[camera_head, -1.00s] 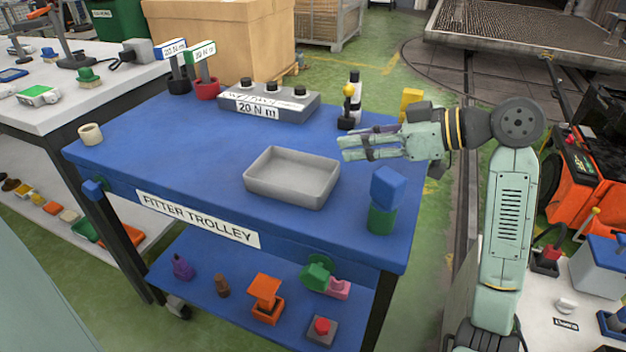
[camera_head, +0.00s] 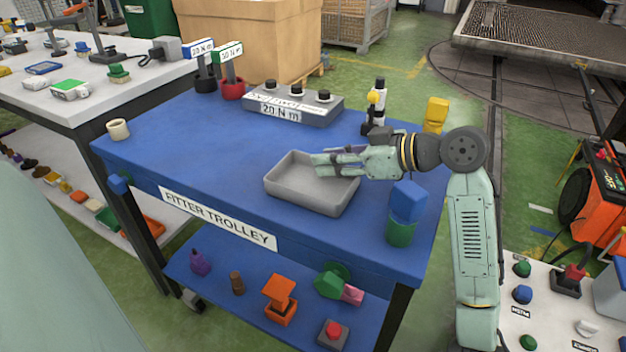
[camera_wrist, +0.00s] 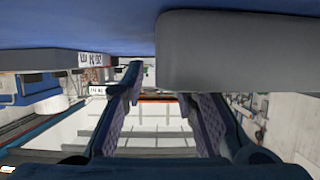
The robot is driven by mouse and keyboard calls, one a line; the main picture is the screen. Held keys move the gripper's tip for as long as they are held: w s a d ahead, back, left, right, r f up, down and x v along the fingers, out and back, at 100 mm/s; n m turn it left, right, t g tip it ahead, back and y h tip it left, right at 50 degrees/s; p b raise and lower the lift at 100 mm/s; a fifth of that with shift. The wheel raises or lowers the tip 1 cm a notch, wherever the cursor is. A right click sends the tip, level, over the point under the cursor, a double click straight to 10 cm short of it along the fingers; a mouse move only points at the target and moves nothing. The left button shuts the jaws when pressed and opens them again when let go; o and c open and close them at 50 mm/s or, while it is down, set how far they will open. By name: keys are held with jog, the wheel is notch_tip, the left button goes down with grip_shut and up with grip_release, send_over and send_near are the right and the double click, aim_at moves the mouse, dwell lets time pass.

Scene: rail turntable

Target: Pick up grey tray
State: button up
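The grey tray (camera_head: 311,195) is an empty, shallow rectangular tray with rounded corners, lying flat on the blue trolley top (camera_head: 190,135). My gripper (camera_head: 322,166) comes in from the right, fingers pointing left, and overlaps the tray's far right part in the head view. In the wrist view my gripper (camera_wrist: 160,105) is open, with a gap between its two fingers. The tray's grey side (camera_wrist: 240,50) fills the upper right there, close to the right finger. Nothing shows between the fingers. Whether a finger touches the tray I cannot tell.
A blue block on a green cylinder (camera_head: 404,210) stands right of the tray, below my arm. A grey 20 N m box (camera_head: 293,104) and a dark stand with a yellow knob (camera_head: 373,110) are behind. A cream cup (camera_head: 118,129) is far left. The trolley top left of the tray is clear.

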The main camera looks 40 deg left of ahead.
jog(key=shift+c, duration=0.2)
grip_shut()
dwell(0.5)
